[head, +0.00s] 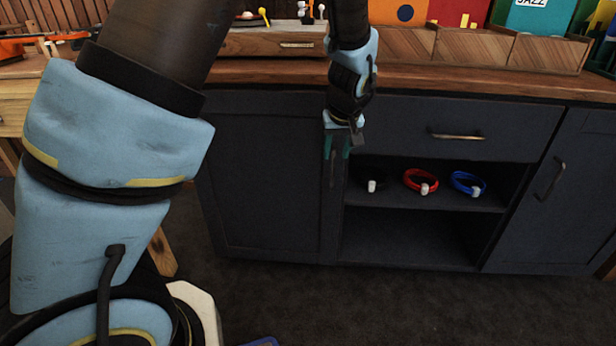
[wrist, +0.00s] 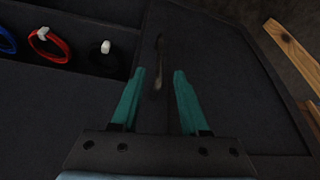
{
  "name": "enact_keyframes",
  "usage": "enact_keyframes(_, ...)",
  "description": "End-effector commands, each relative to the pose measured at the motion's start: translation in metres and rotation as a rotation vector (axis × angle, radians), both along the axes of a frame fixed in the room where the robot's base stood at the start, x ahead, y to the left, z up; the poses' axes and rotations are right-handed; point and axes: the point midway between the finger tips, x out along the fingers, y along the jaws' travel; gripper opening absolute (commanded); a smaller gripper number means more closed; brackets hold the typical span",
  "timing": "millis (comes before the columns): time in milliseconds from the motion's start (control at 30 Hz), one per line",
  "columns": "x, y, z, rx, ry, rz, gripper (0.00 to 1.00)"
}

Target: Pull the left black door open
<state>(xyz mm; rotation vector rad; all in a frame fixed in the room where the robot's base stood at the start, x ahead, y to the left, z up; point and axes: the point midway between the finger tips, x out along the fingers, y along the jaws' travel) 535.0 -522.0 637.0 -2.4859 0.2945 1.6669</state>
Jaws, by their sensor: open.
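The left black door (head: 265,185) is a dark panel on the left of the cabinet, and it looks shut. It also fills the middle and right of the wrist view (wrist: 225,85). Its dark upright handle (wrist: 159,58) is near the door's edge beside the open shelves. My gripper (head: 337,156) is in front of that edge. In the wrist view my gripper (wrist: 159,75) has its two teal fingers apart, with the handle in line with the gap between the tips. I cannot tell whether they touch it.
Open shelves (head: 400,240) sit right of the door, with black, red (head: 420,180) and blue (head: 468,183) coiled cables on the upper one. A drawer (head: 480,125) is above, another black door (head: 560,195) at right. The wooden countertop (head: 450,82) holds boxes.

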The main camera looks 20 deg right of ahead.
Motion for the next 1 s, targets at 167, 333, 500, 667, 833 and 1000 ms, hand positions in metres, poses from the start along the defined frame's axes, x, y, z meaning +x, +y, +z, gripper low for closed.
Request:
enact_keyframes(167, 0.004, -0.005, -0.013, -0.001, -0.004, -0.001, 0.45)
enact_keyframes(333, 0.015, -0.006, -0.041, 0.002, -0.002, 0.0, 0.45)
enact_keyframes(500, 0.027, -0.008, -0.07, 0.002, -0.002, 0.0, 0.45)
enact_keyframes(667, 0.035, -0.011, -0.09, 0.0, -0.002, -0.001, 0.45)
enact_keyframes(833, 0.039, -0.012, -0.1, -0.001, -0.003, -0.002, 0.45)
enact_keyframes(1000, 0.039, -0.013, -0.101, -0.001, -0.003, -0.002, 0.45)
